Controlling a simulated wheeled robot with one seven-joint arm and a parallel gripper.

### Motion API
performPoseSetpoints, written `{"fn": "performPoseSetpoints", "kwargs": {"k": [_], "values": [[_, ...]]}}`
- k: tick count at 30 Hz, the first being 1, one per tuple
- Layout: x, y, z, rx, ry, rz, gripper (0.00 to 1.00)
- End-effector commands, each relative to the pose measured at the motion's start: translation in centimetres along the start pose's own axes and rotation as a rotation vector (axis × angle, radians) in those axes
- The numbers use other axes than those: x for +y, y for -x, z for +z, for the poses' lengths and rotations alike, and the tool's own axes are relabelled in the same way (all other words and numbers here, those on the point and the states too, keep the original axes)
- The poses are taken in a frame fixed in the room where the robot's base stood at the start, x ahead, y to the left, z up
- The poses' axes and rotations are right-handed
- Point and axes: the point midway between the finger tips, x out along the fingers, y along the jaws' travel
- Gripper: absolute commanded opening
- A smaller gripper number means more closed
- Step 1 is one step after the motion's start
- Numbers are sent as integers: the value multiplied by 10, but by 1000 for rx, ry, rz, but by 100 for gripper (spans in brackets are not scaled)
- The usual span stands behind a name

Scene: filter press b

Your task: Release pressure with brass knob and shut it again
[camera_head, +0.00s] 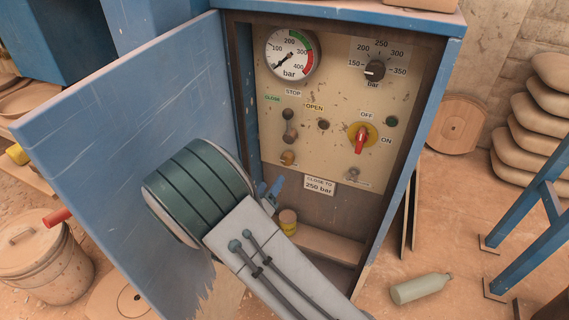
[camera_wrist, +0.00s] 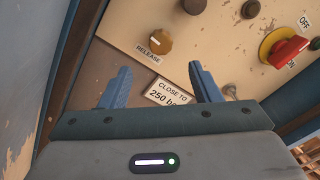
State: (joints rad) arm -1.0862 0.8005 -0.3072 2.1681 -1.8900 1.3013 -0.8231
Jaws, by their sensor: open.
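The brass knob (camera_wrist: 160,42), marked RELEASE, sits on the lower left of the cream panel in the wrist view. In the head view the brass knob (camera_head: 288,157) shows just above my forearm, below the dark buttons. My gripper (camera_wrist: 160,84) is open and empty in the wrist view, its two blue fingers spread below the knob and apart from it. In the head view my gripper (camera_head: 268,192) is mostly hidden behind my arm, with its blue fingers showing in front of the cabinet. The pressure gauge (camera_head: 292,54) has its needle pointing to the lower left.
The blue cabinet door (camera_head: 110,150) stands open on the left, close to my arm. A red switch (camera_head: 361,138) on a yellow plate and a black dial (camera_head: 374,69) are on the panel's right. A "CLOSE TO 250 bar" label (camera_head: 319,184) is below. A bottle (camera_head: 421,289) lies on the floor.

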Motion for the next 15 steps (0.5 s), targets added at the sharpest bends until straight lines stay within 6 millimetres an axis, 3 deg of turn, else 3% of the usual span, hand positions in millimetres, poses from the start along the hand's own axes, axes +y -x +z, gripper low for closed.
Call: {"fn": "performPoseSetpoints", "kwargs": {"k": [9, 15], "values": [[0, -69, -3, 3, -4, -4, 57], [0, -99, -2, 3, -3, -2, 57]]}}
